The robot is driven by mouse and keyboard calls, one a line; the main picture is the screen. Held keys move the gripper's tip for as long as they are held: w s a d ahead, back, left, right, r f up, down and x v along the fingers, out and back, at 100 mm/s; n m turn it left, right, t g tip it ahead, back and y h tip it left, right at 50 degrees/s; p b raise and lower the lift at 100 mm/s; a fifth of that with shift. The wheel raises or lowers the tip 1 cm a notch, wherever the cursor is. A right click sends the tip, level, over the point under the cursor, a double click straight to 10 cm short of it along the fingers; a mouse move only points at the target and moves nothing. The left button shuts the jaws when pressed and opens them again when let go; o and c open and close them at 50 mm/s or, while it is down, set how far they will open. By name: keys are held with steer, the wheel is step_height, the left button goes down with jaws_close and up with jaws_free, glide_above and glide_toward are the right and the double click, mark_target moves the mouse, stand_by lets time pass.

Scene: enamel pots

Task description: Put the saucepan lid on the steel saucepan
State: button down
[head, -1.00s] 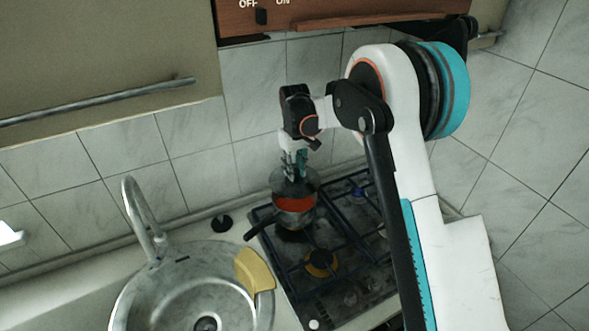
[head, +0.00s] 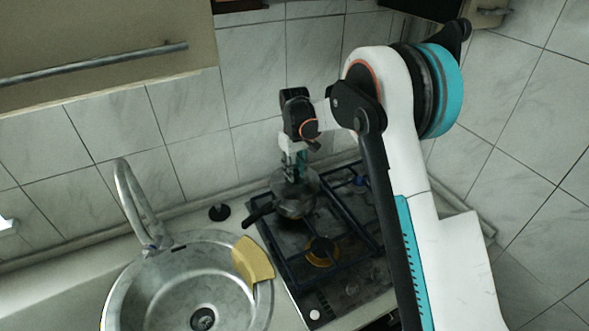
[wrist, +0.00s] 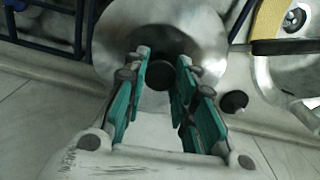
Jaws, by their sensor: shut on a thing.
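The steel saucepan (head: 294,209) stands on the back left of the gas hob, its dark handle pointing left. The round steel saucepan lid (head: 309,183) is at the top of the pan, under my gripper (head: 294,175). In the wrist view the lid (wrist: 150,28) fills the top middle, with its dark knob (wrist: 159,76) between my teal fingers (wrist: 160,68). My gripper is shut on the knob. The lid covers the pan's opening in the head view. I cannot tell whether its rim is fully seated.
The hob (head: 340,262) has dark grates and a yellowish burner in front of the pan. A round sink (head: 140,300) with a faucet (head: 130,200) and a yellow cloth or sponge (head: 253,260) is at left. A small black knob-like thing (head: 219,212) lies behind the sink. The tiled wall is close behind.

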steer(key=shift+f, duration=0.15)
steer(key=c, duration=1.2)
jaws_free()
steer(key=shift+c, duration=0.2)
step_height(320, 180, up, 11)
steer(key=s+d+r+m+t+b, duration=0.2)
steer(key=s+d+r+b, duration=0.2)
steer(key=s+d+r, duration=0.4)
steer(key=s+d+m+t+b, duration=0.1)
steer(key=s+d+t+b, duration=0.15)
steer(key=s, duration=0.85)
steer(key=s+d+f+m+t+b, duration=0.1)
steer(key=s+d+f+b, duration=0.1)
steer(key=s+f, duration=0.3)
steer(key=s+d+f+m+t+b, duration=0.1)
steer(key=s+f, duration=0.5)
steer(key=s, duration=0.8)
steer(key=shift+d+f+m+t+b, duration=0.2)
steer(key=shift+d+m+t+b, duration=0.15)
steer(key=shift+d+b, duration=0.7)
